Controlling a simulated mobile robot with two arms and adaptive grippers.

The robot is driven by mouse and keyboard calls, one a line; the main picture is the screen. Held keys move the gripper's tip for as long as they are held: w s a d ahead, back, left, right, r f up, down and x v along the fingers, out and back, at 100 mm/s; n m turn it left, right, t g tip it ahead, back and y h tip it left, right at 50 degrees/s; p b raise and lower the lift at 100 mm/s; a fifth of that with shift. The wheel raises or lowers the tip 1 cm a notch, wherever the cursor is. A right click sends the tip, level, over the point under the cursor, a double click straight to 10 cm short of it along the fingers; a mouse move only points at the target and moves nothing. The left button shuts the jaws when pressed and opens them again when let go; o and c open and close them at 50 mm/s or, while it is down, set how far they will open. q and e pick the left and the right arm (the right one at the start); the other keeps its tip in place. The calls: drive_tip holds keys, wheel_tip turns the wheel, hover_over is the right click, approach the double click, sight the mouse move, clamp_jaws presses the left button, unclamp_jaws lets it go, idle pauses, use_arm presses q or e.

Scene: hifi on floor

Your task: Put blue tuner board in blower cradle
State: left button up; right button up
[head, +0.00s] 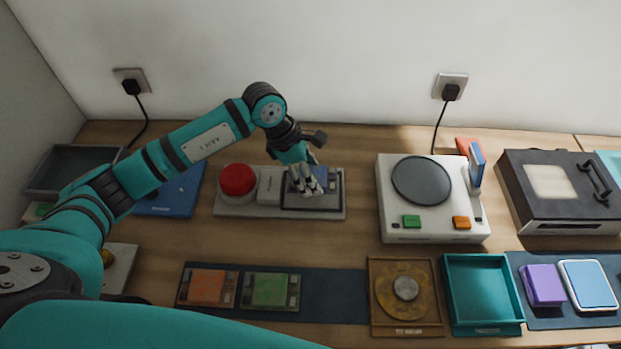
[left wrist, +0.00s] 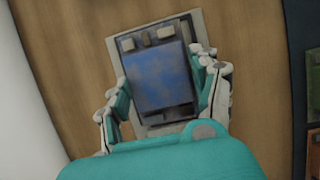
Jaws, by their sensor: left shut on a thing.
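The blue tuner board (left wrist: 160,78) sits between the two fingers of my left gripper (head: 307,186), which is shut on it. In the head view the fingers hide most of the board. The gripper points down over the dark framed bay at the right end of a grey plate (head: 232,211), which I take for the blower cradle. The plate also carries a red dome (head: 237,180) and a pale block (head: 269,185). In the left wrist view the plate (left wrist: 198,28) shows behind the board. I cannot tell whether the board rests in the bay or hovers above it. My right gripper is not in view.
A white turntable (head: 445,222) stands right of the plate, a blue flat item (head: 177,195) left of it. In front, orange (head: 208,287) and green (head: 270,291) boards lie on a dark mat (head: 334,297), near an empty teal tray (head: 483,288). The wall is behind.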

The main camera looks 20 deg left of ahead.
use_arm(q)
wheel_tip(320, 180, down, 3)
drive_tip(key=shift+r+p, duration=0.2)
drive_tip(key=shift+p, duration=0.35)
drive_tip(key=shift+f, duration=0.6)
drive_tip(key=o, duration=1.2)
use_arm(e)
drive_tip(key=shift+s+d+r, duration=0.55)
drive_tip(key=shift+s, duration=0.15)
use_arm(q)
drive_tip(key=shift+r, duration=0.1)
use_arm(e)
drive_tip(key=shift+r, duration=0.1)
